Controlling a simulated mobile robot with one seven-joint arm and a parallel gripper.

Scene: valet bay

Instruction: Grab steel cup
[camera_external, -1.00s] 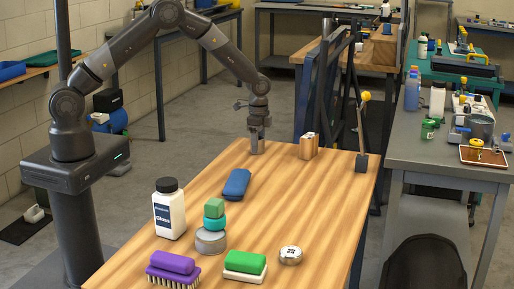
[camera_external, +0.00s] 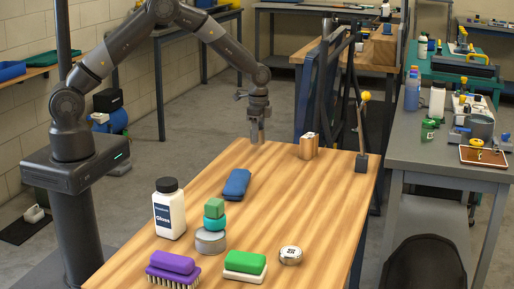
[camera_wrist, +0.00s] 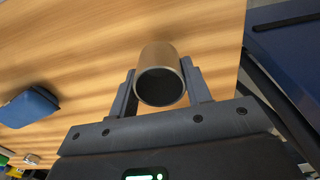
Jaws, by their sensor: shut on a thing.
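The steel cup (camera_wrist: 159,60) sits between the two fingers of my gripper (camera_wrist: 160,92) in the wrist view, its dark open mouth facing the camera. The fingers touch it on both sides. In the external view my gripper (camera_external: 257,134) points down at the far edge of the wooden table. The cup is small there and mostly merges with the fingers. My gripper is shut on the cup, which appears a little above the tabletop.
A blue case (camera_external: 236,183) lies on the table (camera_external: 300,215), nearer the camera. A white bottle (camera_external: 168,210), a stack of green and teal pieces on a tin (camera_external: 211,240), and brushes are at the near end.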

